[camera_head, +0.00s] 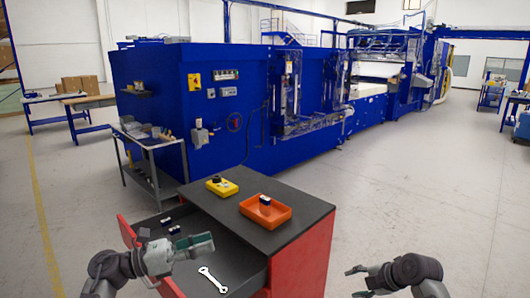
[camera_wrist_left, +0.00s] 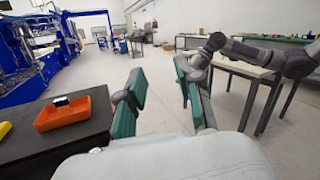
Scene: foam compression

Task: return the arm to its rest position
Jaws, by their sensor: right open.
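My left gripper (camera_head: 205,245) is in front of the open drawer of the cabinet, its green-padded fingers pointing right. In the left wrist view its fingers (camera_wrist_left: 157,95) stand apart with nothing between them. My right gripper (camera_head: 360,281) is to the right of the cabinet, low in the head view, with its fingers spread and empty. My right arm also shows in the left wrist view (camera_wrist_left: 255,52). Both grippers are clear of the items on the cabinet top.
The red cabinet (camera_head: 298,258) has a dark top (camera_head: 232,216) with an orange tray (camera_head: 279,217) holding a small blue-white item (camera_head: 265,200), and a yellow box (camera_head: 221,187). The open drawer holds a wrench (camera_head: 212,279) and small items. Open floor (camera_head: 400,215) lies right.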

